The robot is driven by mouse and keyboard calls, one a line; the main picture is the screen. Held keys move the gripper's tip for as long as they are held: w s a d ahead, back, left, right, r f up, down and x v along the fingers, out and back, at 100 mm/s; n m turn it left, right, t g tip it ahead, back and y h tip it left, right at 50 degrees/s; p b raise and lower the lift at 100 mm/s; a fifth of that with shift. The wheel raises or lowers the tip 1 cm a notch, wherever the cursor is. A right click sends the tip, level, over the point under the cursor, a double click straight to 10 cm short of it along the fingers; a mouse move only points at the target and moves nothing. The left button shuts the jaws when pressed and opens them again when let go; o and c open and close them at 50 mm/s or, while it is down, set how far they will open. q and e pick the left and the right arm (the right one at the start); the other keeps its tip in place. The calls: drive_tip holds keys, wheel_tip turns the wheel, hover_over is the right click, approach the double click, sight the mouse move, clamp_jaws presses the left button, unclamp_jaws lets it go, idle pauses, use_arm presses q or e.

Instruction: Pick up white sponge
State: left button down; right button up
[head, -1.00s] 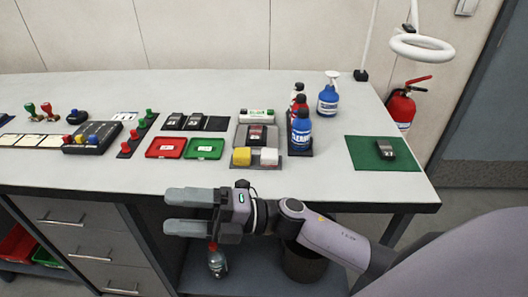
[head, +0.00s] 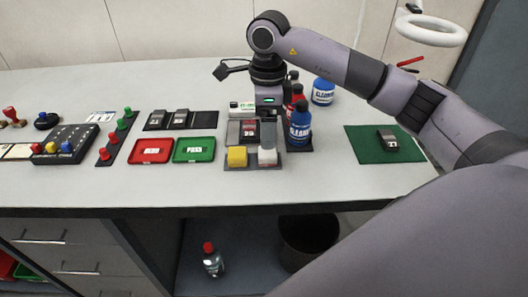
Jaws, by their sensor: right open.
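The white sponge (head: 267,159) sits on a dark tray near the front of the bench, just right of a yellow sponge (head: 237,157). My right gripper (head: 267,144) points down at the white sponge from above. Its grey fingers overlap the sponge's upper edge in the picture. The gripper is open. One finger largely hides the other, and I cannot tell whether the fingers touch the sponge or stand around it. My left gripper is not in view.
Blue cleaner bottles (head: 300,128) and red ones stand close right of the gripper. A green tray (head: 195,150) and a red tray (head: 152,151) lie to the left. A green mat (head: 364,146) holds a dark device at right. The bench's front strip is clear.

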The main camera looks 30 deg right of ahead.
drive_tip(key=shift+d+f, duration=0.2)
wheel_tip(320, 180, down, 6)
drive_tip(key=shift+f+p, duration=0.25)
drive_tip(key=shift+p, duration=0.35)
drive_tip(key=shift+a, duration=0.1)
drive_tip(key=c, duration=1.2)
drive_tip(key=shift+r, duration=0.15)
drive_tip(key=shift+r+p, duration=0.45)
drive_tip(key=shift+r, duration=9.45)
